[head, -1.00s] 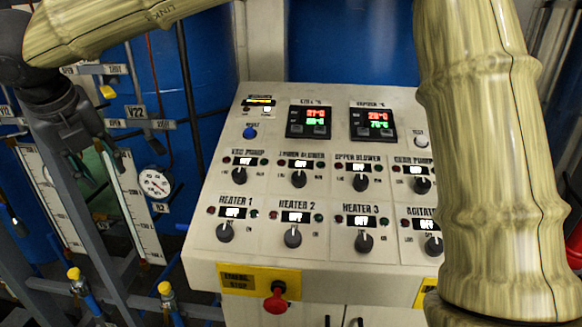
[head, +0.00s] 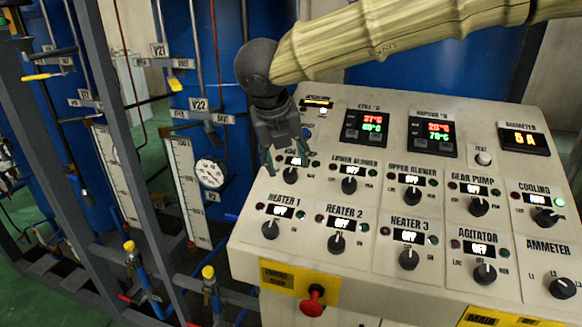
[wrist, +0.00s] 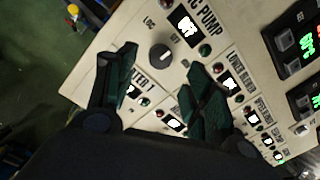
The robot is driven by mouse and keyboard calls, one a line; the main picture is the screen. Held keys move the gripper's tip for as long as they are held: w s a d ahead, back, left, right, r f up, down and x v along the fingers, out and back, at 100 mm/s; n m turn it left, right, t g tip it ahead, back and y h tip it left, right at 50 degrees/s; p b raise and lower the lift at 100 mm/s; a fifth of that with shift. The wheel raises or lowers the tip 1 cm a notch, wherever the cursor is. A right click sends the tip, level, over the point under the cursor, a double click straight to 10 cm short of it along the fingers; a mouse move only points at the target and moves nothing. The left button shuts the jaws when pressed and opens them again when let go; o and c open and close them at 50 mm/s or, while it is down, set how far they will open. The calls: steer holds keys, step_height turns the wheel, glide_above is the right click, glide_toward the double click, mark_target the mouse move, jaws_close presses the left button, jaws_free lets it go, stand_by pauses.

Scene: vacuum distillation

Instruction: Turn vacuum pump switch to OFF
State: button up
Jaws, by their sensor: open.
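The vacuum pump switch (head: 290,175) is a black round knob with a pale pointer line on the sloped control panel. In the wrist view the knob (wrist: 160,57) sits between and just beyond my two fingertips, below the small lit display by the partly cut "PUMP" label. I cannot clearly read that display. My gripper (head: 286,160) is open, with its fingers reaching down at the panel's upper left around the knob's area. In the wrist view the gripper (wrist: 162,60) has one dark green finger on each side. Contact with the knob cannot be told.
The lower blower knob (head: 349,185) is to the right and the heater 1 knob (head: 270,230) below. A red emergency stop (head: 313,300) is on the panel front. Pipes, a gauge (head: 211,173) and blue tanks stand to the left.

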mark_target(290, 174)
steer(key=shift+p+x, duration=0.65)
steer(key=shift+x, duration=2.1)
